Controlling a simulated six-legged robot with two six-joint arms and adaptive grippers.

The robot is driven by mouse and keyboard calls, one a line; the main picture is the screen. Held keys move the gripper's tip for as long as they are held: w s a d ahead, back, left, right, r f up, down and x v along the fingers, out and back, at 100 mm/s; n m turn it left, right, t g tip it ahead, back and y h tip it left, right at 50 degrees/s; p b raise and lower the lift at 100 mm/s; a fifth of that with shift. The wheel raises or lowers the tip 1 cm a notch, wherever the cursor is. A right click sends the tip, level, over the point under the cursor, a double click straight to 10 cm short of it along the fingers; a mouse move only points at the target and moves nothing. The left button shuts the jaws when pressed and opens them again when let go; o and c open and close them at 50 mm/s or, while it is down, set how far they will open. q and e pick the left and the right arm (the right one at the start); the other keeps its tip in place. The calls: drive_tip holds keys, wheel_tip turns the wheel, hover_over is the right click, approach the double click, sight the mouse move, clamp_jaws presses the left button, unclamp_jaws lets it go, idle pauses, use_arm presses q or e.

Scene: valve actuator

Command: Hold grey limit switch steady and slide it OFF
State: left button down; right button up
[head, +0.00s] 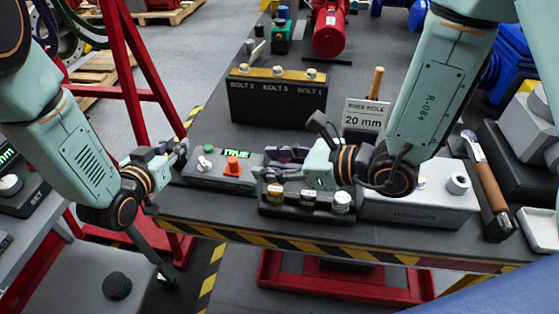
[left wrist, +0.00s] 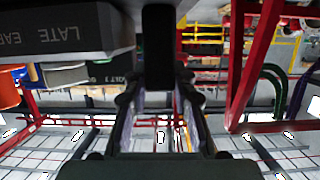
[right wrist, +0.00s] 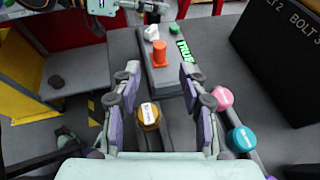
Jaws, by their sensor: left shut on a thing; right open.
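The grey limit switch (head: 212,180) is a low grey box on the table, with a lit green TRUE display (head: 236,155), an orange knob (head: 233,167), a white knob (head: 204,163) and a green button. My left gripper (head: 181,151) is shut at the box's left end. In the left wrist view a dark bar (left wrist: 158,50) stands between its fingers; the exact contact is hard to see. My right gripper (head: 262,170) is open at the box's right side. In the right wrist view the orange knob (right wrist: 160,54) lies beyond and between its spread fingers, apart from them.
A black bolt block (head: 277,100) stands behind. A grey box (head: 425,207) and a ratchet (head: 486,180) are to the right. The striped table edge (head: 300,243) is in front.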

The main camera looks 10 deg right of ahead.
use_arm(q)
drive_tip(key=shift+f, duration=0.2)
use_arm(e)
drive_tip(key=shift+v, duration=0.8)
use_arm(q)
drive_tip(key=c, duration=1.5)
unclamp_jaws()
drive_tip(key=o, duration=0.4)
drive_tip(key=shift+w+a, duration=0.1)
drive_tip(key=shift+a, duration=0.05)
use_arm(e)
drive_tip(key=shift+w+a, duration=0.1)
drive_tip(key=shift+a, duration=0.1)
use_arm(q)
drive_tip(key=shift+o, duration=0.4)
drive_tip(key=shift+r, duration=0.1)
use_arm(e)
drive_tip(key=shift+d, duration=0.1)
use_arm(q)
drive_tip(key=shift+r, duration=0.1)
